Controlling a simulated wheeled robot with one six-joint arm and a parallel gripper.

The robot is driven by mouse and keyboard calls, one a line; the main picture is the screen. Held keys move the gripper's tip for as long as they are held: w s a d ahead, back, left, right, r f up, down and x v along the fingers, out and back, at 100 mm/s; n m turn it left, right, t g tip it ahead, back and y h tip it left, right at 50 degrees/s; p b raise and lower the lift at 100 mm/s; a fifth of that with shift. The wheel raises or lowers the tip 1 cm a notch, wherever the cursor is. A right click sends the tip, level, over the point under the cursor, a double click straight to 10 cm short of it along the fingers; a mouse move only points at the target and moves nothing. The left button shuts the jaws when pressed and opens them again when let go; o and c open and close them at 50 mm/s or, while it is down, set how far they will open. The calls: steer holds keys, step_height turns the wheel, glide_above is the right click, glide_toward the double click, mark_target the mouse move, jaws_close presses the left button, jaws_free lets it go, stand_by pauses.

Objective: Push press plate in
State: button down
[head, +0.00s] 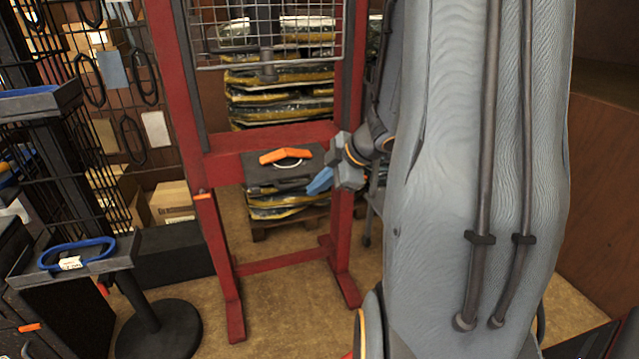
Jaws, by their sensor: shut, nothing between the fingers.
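The red press frame (197,170) stands in the middle of the head view, with a wire mesh guard above its crossbeam. A dark press plate (262,177) sits at the crossbeam, between the uprights. An orange handle-like piece (285,155) and a pale curved piece show on top of it. My gripper (319,182) is at the right end of the plate, its blue fingertips shut and empty, pointing left and down. I cannot tell whether the fingertips touch the plate. My grey arm hides the area to the right.
Stacked bags (280,100) on a pallet stand behind the press. At the left are a black stand with a tray (110,262) holding a blue ring, a tool grid, and cardboard boxes (172,203). Floor is clear in front of the press.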

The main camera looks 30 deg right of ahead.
mark_target(300, 186)
steer(key=shift+w+a+f, duration=0.1)
steer(key=shift+w+f, duration=0.5)
steer(key=shift+w, duration=0.6)
steer(key=shift+w+a+f, duration=0.1)
steer(key=shift+w+f, duration=0.55)
steer(key=shift+w, duration=0.6)
steer(key=shift+w+f, duration=0.6)
steer(key=shift+w, duration=0.6)
